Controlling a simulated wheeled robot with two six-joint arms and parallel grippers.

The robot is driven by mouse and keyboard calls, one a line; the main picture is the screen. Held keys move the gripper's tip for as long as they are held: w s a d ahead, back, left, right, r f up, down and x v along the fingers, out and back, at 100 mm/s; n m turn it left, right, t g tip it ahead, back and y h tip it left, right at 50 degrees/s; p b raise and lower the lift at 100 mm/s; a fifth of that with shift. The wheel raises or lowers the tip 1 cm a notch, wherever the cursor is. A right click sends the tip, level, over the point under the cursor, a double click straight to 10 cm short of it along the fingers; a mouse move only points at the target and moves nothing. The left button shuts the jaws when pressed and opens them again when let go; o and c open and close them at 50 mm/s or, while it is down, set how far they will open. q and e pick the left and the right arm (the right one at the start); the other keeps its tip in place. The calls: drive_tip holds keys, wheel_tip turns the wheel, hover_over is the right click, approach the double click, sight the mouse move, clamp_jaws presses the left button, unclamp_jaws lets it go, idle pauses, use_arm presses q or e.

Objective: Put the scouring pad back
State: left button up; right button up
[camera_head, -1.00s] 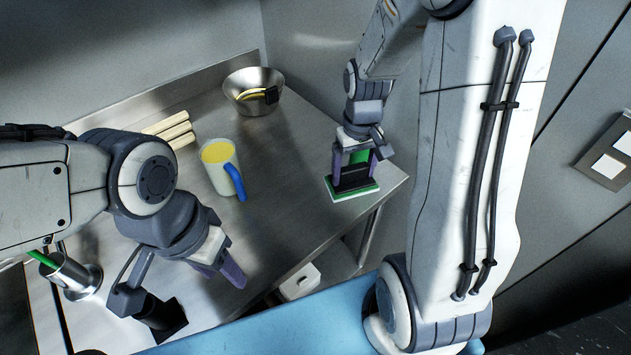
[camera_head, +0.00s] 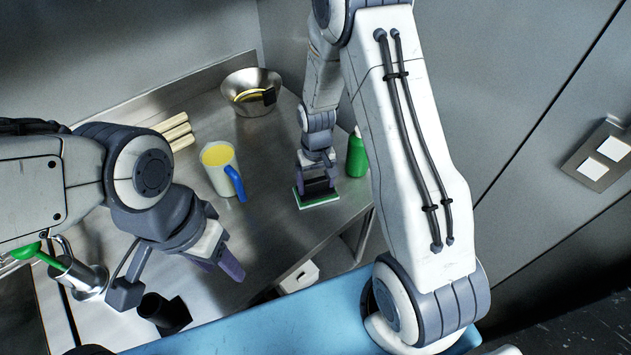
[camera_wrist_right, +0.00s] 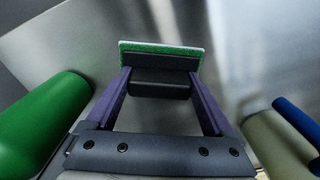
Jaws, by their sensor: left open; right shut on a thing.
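The scouring pad (camera_head: 318,201) is a flat green pad with a white layer and a black block on it. It is at the counter's right edge; I cannot tell whether it touches the surface. My right gripper (camera_head: 318,183) is above it, shut on the black block. In the right wrist view the pad (camera_wrist_right: 160,48) lies across the fingertips, and the block (camera_wrist_right: 160,83) is between the purple fingers. My left gripper (camera_head: 222,262) is open and empty over the counter's front, away from the pad.
A green bottle (camera_head: 356,157) stands just right of my right gripper. A mug (camera_head: 219,172) with yellow contents and a blue handle stands to the left. A steel bowl (camera_head: 252,92) and pale sticks (camera_head: 175,130) are behind. A dark object (camera_head: 163,312) sits near my left gripper.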

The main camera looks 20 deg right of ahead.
sight(316, 181)
drive_tip(key=shift+f, duration=0.15)
drive_tip(key=o, duration=1.5)
drive_tip(key=shift+o, duration=0.2)
wheel_tip(316, 181, up, 12)
drive_tip(key=b, duration=0.2)
drive_tip(key=s+a+r+n, duration=0.4)
drive_tip(key=s+a+r, duration=0.2)
drive_tip(key=s+a, duration=0.6)
drive_tip(key=s+a+n+y, duration=0.1)
drive_tip(key=s+n, duration=0.3)
drive_tip(key=s, duration=0.7)
drive_tip(key=shift+s+a+r, duration=0.25)
drive_tip(key=shift+a+r, duration=0.2)
drive_tip(key=shift+a, duration=0.15)
